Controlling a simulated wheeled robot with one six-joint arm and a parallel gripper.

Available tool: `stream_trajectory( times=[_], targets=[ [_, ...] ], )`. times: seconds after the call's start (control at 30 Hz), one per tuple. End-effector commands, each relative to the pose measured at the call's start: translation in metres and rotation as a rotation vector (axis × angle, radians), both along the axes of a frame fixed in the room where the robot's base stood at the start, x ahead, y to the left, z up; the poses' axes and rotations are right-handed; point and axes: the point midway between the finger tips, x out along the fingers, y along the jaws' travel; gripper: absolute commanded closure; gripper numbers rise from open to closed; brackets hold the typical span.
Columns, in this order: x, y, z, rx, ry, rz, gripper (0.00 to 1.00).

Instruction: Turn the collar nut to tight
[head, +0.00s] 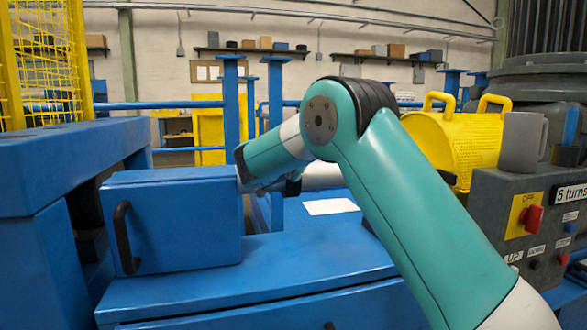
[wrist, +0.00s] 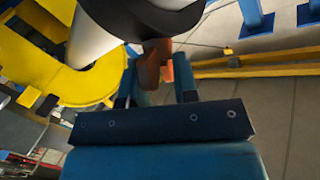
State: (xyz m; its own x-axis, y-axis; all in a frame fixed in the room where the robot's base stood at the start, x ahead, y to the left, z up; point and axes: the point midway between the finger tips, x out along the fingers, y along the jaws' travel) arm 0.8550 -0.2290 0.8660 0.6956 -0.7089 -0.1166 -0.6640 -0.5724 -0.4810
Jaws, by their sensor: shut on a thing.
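In the wrist view, my gripper (wrist: 156,76) has its two dark fingers on either side of a brown-orange piece (wrist: 150,70), and is shut on it. This piece sticks out below a black round part (wrist: 142,20) beside a thick white cylinder (wrist: 90,38). It may be a lug of the collar nut, but the nut's full shape is hidden. No tight mark is readable. In the head view, my teal arm reaches left and down behind the blue box, so the fingers and the piece are hidden. Part of a pale cylinder (head: 322,176) shows behind my arm.
A blue box with a black handle (head: 122,238) stands left of my arm on a blue bench (head: 250,285). A yellow perforated guard (head: 470,140), a grey mug (head: 522,142) and a control panel with a red switch (head: 533,218) are at right. A yellow fence rises far left.

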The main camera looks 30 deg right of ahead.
Motion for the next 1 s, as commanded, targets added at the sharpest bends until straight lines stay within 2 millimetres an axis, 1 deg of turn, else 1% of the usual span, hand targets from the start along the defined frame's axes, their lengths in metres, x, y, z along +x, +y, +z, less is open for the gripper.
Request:
stream_trajectory(
  times=[0.53, 0.57, 0.6, 0.63, 0.87, 1.0],
  targets=[
    [0.0004, -0.0001, -0.0005, 0.018, -0.003, -0.019, 0.96],
    [0.0005, 0.0, -0.0004, 0.018, -0.003, -0.019, 0.7],
    [0.0005, -0.0001, -0.0003, 0.018, -0.003, -0.019, 0.61],
    [0.0005, -0.0001, -0.0003, 0.018, -0.003, -0.019, 0.58],
    [0.0003, 0.0001, 0.0, 0.018, -0.004, -0.018, 0.58],
    [-0.0054, 0.0074, 0.0019, 0.017, -0.003, -0.016, 0.58]
  ],
)
